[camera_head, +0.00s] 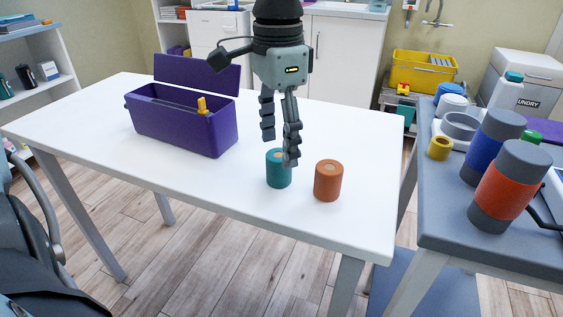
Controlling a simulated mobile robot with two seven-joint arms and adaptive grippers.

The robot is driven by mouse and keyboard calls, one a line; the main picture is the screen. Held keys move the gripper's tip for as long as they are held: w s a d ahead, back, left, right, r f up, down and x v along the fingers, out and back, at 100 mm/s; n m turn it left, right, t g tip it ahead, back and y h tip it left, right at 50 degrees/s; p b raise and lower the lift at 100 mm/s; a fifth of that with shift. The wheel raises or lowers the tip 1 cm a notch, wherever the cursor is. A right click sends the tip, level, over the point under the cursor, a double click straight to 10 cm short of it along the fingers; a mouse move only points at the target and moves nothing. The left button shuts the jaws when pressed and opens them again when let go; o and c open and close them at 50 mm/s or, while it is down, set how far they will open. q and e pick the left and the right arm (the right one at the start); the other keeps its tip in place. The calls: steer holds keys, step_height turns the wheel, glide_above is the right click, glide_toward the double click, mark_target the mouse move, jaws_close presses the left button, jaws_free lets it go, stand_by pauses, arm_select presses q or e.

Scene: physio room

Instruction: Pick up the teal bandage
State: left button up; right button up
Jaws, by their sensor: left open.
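The teal bandage (278,171) is a roll standing upright on the white table, close to its front edge. My left gripper (281,152) hangs down from above with its fingers apart and empty. One finger overlaps the bandage's upper right side in the picture, and the other is up and to the left. I cannot tell whether a finger touches the roll. My right gripper is not in view.
An orange roll (328,181) stands just right of the teal one. A purple open box (180,127) sits further left on the white table (120,160). A grey side table (440,205) with red and blue rollers is at the right.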

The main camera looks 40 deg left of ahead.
mark_target(279, 154)
arm_select(q)
step_height(279, 154, down, 4)
steer(key=shift+f+b, duration=0.1)
steer(key=shift+b, duration=0.25)
steer(key=shift+f, duration=0.45)
steer(key=c, duration=1.3)
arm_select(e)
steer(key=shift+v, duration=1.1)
arm_select(q)
steer(key=shift+o, duration=0.2)
steer(key=shift+w+r, duration=0.1)
steer(key=shift+r, duration=0.05)
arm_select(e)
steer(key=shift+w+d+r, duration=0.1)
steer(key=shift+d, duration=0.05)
